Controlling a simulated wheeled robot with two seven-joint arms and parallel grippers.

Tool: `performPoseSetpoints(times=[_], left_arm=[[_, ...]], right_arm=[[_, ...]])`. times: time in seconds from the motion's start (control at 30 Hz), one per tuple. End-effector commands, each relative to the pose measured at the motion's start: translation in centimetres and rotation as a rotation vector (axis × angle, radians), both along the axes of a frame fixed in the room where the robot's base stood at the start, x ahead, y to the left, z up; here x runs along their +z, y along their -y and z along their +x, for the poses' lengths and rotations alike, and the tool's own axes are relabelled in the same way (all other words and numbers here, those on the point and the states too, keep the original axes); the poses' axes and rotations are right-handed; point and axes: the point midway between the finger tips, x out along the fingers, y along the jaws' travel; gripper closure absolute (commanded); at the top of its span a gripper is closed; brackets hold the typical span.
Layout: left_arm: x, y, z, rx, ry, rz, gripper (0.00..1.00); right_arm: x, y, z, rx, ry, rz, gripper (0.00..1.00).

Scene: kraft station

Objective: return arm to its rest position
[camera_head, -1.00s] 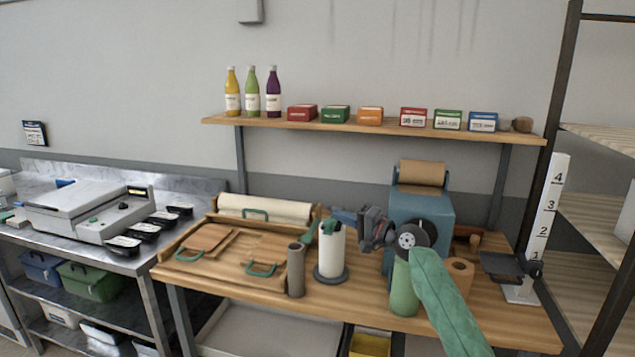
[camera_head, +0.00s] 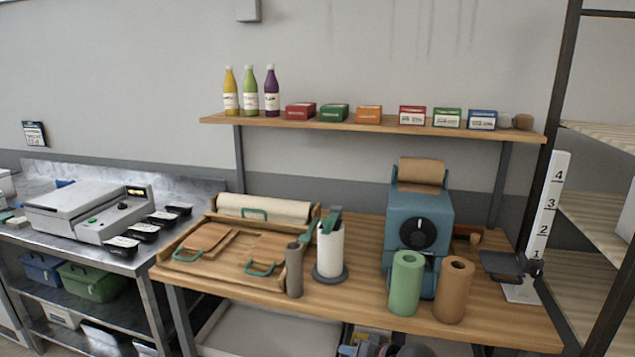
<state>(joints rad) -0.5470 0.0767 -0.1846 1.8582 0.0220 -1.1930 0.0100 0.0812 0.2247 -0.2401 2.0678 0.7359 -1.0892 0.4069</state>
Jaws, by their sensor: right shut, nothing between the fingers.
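My right gripper (camera_head: 358,345) is low at the bottom edge of the head view, in front of the wooden table's (camera_head: 350,297) front edge. Part of my right wrist shows beside it, and the rest of the arm is cut off by the picture's edge. The gripper is shut and empty, apart from the things on the table. My left gripper is out of view.
On the table stand a green roll (camera_head: 406,284), a brown roll (camera_head: 453,291), a blue machine (camera_head: 418,226), a white roll on a holder (camera_head: 330,250), a grey cylinder (camera_head: 294,270) and a wooden tray (camera_head: 172,247). Bottles and boxes line the shelf (camera_head: 375,127) above.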

Motion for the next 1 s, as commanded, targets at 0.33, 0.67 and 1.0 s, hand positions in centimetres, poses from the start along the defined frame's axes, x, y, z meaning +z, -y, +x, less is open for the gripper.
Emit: performPoseSetpoints(times=[0.33, 0.67, 1.0], left_arm=[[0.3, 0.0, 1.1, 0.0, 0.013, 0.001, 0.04], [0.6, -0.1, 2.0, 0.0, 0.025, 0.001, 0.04], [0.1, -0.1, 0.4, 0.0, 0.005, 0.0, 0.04]], right_arm=[[-8.0, 3.7, -12.1, 0.009, -0.079, -0.321, 1.0], [-12.0, 8.5, -23.8, 0.027, -0.201, -0.612, 1.0], [-12.8, 11.7, -30.6, 0.044, -0.291, -0.769, 1.0]])
